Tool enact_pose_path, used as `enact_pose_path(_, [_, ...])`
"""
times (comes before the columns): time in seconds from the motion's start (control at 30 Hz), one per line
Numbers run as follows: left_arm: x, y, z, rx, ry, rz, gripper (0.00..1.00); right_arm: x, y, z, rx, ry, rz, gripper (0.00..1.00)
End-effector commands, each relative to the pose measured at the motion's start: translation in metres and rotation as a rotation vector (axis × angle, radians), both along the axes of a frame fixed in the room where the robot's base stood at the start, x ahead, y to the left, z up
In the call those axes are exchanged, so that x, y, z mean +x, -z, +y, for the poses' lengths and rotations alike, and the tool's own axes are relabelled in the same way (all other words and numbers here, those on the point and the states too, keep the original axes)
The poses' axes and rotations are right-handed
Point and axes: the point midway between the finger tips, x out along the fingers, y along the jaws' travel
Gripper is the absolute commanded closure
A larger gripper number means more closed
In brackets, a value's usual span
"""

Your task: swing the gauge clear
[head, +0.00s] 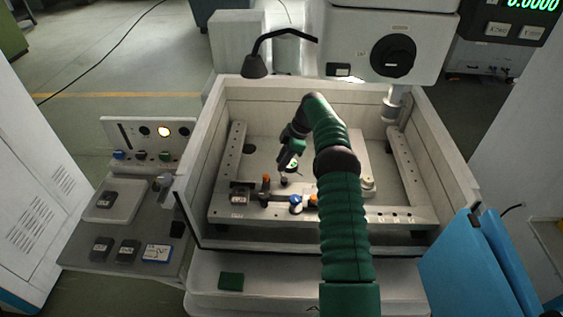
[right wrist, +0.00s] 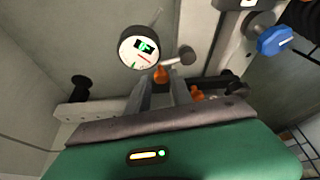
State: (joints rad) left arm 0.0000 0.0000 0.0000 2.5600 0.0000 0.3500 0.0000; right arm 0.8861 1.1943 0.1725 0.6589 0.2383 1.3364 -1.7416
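The gauge (right wrist: 142,47) shows in the right wrist view as a round white dial with green and dark marks, just beyond the fingertips. A grey rod with a dark round end (right wrist: 183,57) runs beside it. My right gripper (right wrist: 159,82) points at the gauge with its two grey fingers apart. An orange knob (right wrist: 161,74) shows in the gap, and I see no finger closed on it. In the head view my right gripper (head: 287,160) is low inside the machine tank (head: 215,125), and it largely hides the gauge. My left gripper is not in view.
Around the gripper stand the tank's high walls, a grey rail with an orange-topped clamp (head: 266,186) and a blue knob (head: 296,203). A black bent lamp (head: 255,66) and the machine head (head: 393,55) hang above. A control panel (head: 150,142) stands left.

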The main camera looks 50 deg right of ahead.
Motion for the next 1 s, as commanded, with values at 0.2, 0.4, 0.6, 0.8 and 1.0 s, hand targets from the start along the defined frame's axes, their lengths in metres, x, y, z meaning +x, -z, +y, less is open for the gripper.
enact_pose_path(0.2, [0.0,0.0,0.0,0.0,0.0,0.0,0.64,-0.001,0.001,0.001,0.003,-0.001,0.003,0.6])
enact_pose_path(0.4, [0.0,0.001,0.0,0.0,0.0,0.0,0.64,-0.001,0.0,0.002,0.002,-0.002,0.003,0.6])
enact_pose_path(0.6, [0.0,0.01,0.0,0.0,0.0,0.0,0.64,0.002,-0.022,-0.001,0.0,-0.001,0.001,0.6])
enact_pose_path(0.8, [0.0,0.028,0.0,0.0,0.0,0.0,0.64,-0.006,-0.03,0.006,0.005,-0.002,0.005,0.6])
enact_pose_path(1.0, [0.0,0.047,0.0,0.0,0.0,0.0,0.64,-0.021,-0.031,0.022,0.005,-0.001,0.005,0.6])
